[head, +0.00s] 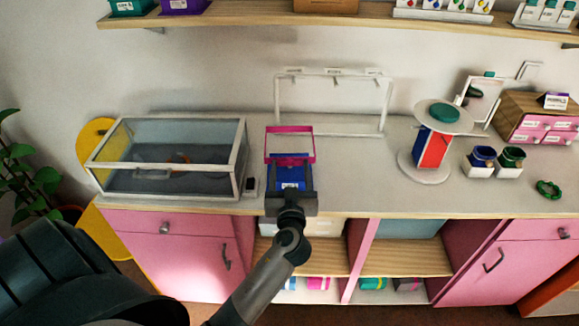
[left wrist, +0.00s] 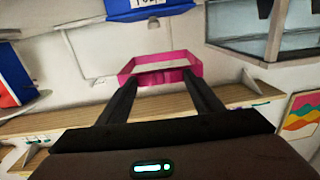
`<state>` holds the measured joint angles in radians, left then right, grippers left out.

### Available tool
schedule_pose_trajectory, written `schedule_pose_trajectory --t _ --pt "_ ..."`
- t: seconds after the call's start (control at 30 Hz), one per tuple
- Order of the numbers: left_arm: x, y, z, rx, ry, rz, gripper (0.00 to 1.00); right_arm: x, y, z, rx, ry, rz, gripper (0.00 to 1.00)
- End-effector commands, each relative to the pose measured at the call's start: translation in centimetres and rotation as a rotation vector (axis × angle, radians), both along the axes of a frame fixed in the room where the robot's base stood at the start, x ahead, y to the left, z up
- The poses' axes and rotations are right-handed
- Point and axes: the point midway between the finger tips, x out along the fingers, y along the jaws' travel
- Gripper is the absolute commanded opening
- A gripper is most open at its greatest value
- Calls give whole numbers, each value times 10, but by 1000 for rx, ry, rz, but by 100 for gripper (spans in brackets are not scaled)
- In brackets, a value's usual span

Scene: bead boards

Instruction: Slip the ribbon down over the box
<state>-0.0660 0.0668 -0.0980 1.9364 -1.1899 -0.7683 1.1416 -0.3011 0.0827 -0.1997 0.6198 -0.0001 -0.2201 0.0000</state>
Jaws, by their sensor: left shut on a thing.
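The ribbon is a stiff, pink, four-sided loop (head: 290,129), held upright-looking above the counter's middle. It also shows in the left wrist view (left wrist: 160,80), between my fingertips. My left gripper (head: 290,164) is shut on its near edge. A blue box with a white label (head: 291,174) shows behind and between the gripper's fingers, partly hidden; a blue labelled face (left wrist: 140,13) shows at the top of the wrist view. The loop appears apart from it, higher up. A red and blue box (head: 432,148) stands on a round white stand to the right. My right gripper is out of view.
A glass case (head: 170,195) stands left on the counter. A white frame (head: 333,77) stands behind. At right are small pots (head: 482,158), a green ring (head: 548,189) and a pink drawer unit (head: 540,122). A wall shelf (head: 245,17) runs above. Counter right of the gripper is clear.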

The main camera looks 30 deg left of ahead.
Motion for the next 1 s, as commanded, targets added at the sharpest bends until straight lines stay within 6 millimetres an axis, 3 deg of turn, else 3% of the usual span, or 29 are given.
schedule_pose_trajectory --t 0.53,1.0 --pt "0 0 -6 0 1 0 39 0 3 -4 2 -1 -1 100" --pt "0 0 -39 1 3 0 39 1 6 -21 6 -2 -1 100"
